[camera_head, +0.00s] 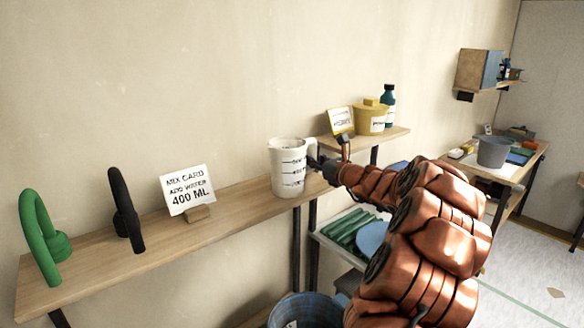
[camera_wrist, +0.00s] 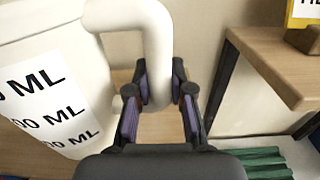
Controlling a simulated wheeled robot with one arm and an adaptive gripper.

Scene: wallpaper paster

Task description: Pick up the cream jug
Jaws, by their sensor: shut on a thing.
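The cream jug (camera_head: 287,168) stands upright at the right end of the wooden wall shelf, with black ML marks on its side. In the wrist view the jug body (camera_wrist: 45,40) fills the left side, and its handle (camera_wrist: 158,50) comes down between my fingers. My gripper (camera_head: 318,163) is at the jug's right side. In the wrist view my gripper (camera_wrist: 159,92) has its two dark fingers on either side of the handle, shut on it. The jug's base appears to be on or very close to the shelf; I cannot tell which.
The shelf (camera_head: 235,208) also bears a mix card (camera_head: 187,190), a black handled tool (camera_head: 126,210) and a green one (camera_head: 45,240). A second shelf (camera_head: 385,137) at right holds a yellow tub (camera_head: 370,118) and a dark bottle (camera_head: 388,105). A blue bucket (camera_head: 292,312) stands below.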

